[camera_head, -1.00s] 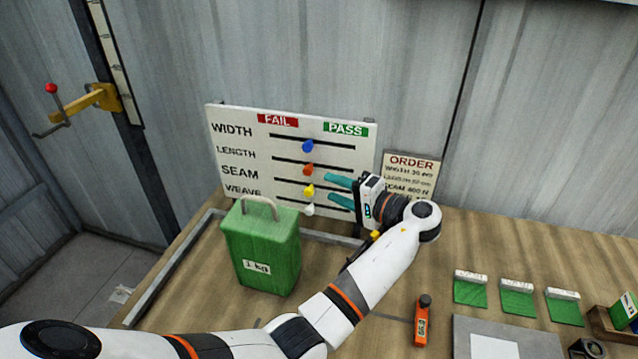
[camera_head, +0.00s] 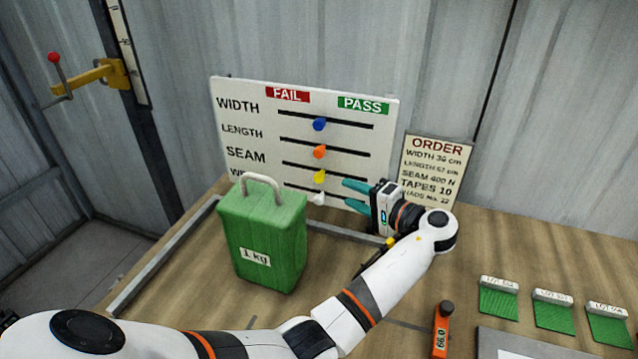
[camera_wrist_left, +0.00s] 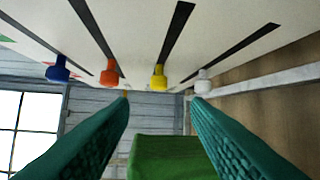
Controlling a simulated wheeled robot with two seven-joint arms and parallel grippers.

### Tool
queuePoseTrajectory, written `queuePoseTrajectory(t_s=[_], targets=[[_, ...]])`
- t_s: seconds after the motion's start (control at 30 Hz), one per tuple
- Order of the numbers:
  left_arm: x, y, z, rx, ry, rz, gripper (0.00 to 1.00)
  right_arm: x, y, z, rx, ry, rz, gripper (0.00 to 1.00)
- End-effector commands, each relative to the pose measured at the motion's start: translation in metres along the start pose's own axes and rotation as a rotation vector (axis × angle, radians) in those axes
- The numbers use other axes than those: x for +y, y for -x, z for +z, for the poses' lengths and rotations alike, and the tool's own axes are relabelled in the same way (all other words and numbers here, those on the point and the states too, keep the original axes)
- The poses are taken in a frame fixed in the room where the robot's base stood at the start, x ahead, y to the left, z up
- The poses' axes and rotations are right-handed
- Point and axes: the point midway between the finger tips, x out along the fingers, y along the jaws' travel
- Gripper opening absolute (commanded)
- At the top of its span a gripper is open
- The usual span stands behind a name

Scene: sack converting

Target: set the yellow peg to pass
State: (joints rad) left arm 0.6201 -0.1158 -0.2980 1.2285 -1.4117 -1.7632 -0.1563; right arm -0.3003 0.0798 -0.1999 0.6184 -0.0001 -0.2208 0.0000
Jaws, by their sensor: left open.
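The white board (camera_head: 240,122) has rows WIDTH, LENGTH, SEAM and a partly hidden fourth, with FAIL at left and PASS at right. The yellow peg (camera_head: 319,176) sits near the middle of the third slot, beside SEAM. My left gripper (camera_head: 346,192) is open and empty, its teal fingers pointing left, just right of the yellow and white pegs. In the left wrist view the yellow peg (camera_wrist_left: 159,77) shows beyond and between the fingertips (camera_wrist_left: 161,98). The white peg (camera_wrist_left: 202,82) shows just past the right finger's tip. My right gripper is not in view.
The blue peg (camera_head: 319,124) and orange peg (camera_head: 319,152) sit mid-slot above. A green 1 kg weight (camera_head: 262,235) stands before the board's lower left. An ORDER sign (camera_head: 437,170) stands at right. Green samples (camera_head: 499,300) and an orange tool (camera_head: 441,330) lie at right.

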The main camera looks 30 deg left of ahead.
Motion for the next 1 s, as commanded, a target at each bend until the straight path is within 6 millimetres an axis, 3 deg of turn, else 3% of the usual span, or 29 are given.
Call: queuePoseTrajectory(t_s=[0.5,0.7,1.0], targets=[[0.003,-0.094,0.000,0.001,-0.002,0.001,0.44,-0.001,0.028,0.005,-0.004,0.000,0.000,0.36],[0.001,-0.108,0.000,-0.001,-0.001,-0.001,0.44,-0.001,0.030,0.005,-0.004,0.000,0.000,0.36],[0.001,-0.110,0.000,0.000,0.000,-0.001,0.42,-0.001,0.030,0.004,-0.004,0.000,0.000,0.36]])
